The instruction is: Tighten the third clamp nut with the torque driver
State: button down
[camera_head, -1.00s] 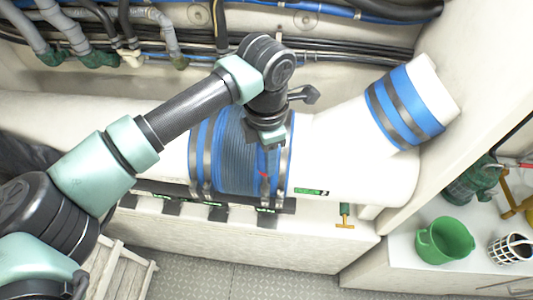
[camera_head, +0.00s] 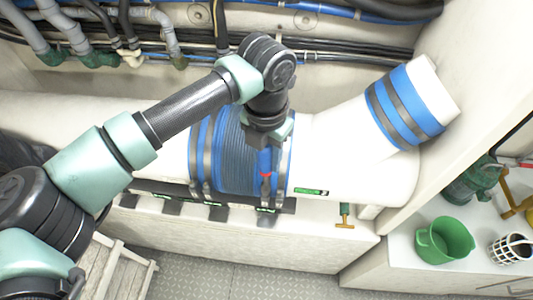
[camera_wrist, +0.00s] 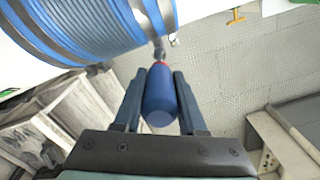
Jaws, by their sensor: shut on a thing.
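My gripper (camera_head: 266,146) points down in front of the blue ribbed hose (camera_head: 240,160) on the white pipe. It is shut on the torque driver (camera_wrist: 160,92), which has a blue handle and a red ring. In the head view the driver (camera_head: 265,164) lies beside the hose's right-hand clamps. In the wrist view its tip meets or nearly meets the clamp hardware (camera_wrist: 160,52) at the end of a metal band (camera_wrist: 148,18). I cannot tell whether it is seated on the nut. Two clamp bands (camera_head: 203,150) circle the hose's left end.
A dark rack with green labels (camera_head: 215,205) runs along the ledge below the hose. A small brass T-handle (camera_head: 345,216) hangs right of it. Wooden slats (camera_head: 122,268) lie lower left.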

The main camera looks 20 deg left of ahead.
jog(key=shift+n, duration=2)
jog(key=shift+n+p, duration=0.3)
jog(key=shift+n, duration=1.7)
jog(key=n, duration=0.3)
jog(key=shift+n, duration=0.5)
jog(key=shift+p, duration=0.3)
